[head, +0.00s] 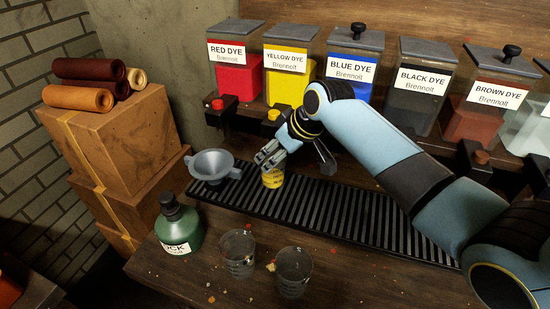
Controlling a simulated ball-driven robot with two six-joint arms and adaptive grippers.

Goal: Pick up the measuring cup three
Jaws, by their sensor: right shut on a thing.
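My right gripper (269,158) reaches in from the right and is shut on a small measuring cup (272,180) that looks yellow. The cup is at the left part of the black slatted drip tray (350,212), below the yellow dye dispenser. The fingers hide its upper part, and I cannot tell if its base touches the tray. Two clear measuring cups stand on the wooden bench in front: one on the left (238,254) and one on the right (294,272). I see no number on any cup. My left gripper is not in view.
A grey funnel (212,166) sits just left of the held cup, and a green bottle (178,228) stands at the front left. Dye dispensers, red (238,80), yellow (287,85), blue (345,75), black (414,102) and brown (478,120), line the back. Small scraps dot the bench.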

